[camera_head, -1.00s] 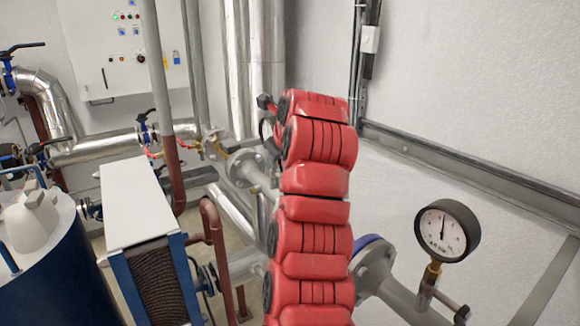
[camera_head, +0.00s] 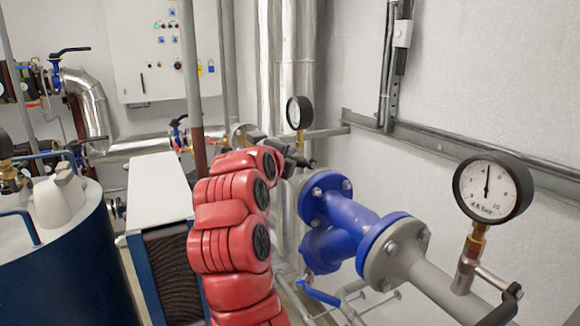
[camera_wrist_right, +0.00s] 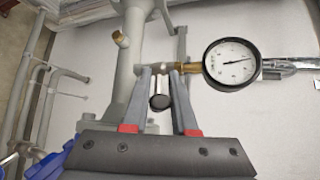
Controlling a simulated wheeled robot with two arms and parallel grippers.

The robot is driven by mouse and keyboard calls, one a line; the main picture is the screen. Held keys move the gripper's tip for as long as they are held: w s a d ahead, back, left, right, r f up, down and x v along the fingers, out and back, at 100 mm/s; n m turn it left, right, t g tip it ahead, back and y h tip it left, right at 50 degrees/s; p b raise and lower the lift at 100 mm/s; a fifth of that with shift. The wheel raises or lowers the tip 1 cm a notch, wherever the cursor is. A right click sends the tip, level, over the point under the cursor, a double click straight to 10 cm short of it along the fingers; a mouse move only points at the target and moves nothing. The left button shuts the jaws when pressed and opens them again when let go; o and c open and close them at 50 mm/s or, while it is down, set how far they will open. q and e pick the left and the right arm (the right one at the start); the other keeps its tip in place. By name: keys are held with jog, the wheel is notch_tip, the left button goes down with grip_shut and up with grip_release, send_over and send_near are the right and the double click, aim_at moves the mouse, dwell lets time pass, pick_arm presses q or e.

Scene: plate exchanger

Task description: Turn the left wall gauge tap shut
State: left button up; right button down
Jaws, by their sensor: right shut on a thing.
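The left wall gauge (camera_head: 299,112) is a white dial in a black rim, beyond the end of my red right arm in the head view. It also shows large in the right wrist view (camera_wrist_right: 231,63), on a brass fitting. Its tap lever (camera_wrist_right: 160,101), pale with a dark end, sits between the two grey fingers of my right gripper (camera_wrist_right: 160,72), which is shut on it. In the head view the gripper (camera_head: 301,159) is small, dark and partly hidden by my arm. My left gripper is out of view.
A second gauge (camera_head: 493,187) with its own tap (camera_head: 500,305) stands at the right on a grey pipe. A blue valve body (camera_head: 350,225) lies between the gauges. A white-topped unit (camera_head: 158,195) and a blue tank (camera_head: 60,260) stand at left.

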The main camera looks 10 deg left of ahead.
jog(key=shift+s+a+f+n+t+h+b, duration=0.15)
jog(key=shift+f+n+t+h+b, duration=0.35)
jog(key=shift+f+n+t+b, duration=1.5)
jog(key=shift+r+m+g+b, duration=0.6)
jog(key=shift+r+b, duration=0.15)
jog(key=shift+r, duration=0.05)
jog(key=c, duration=0.7)
grip_release()
jog(key=s+a+b, duration=0.2)
jog(key=s+b, duration=0.2)
jog(key=s, duration=1.3)
jog(key=shift+a, duration=0.35)
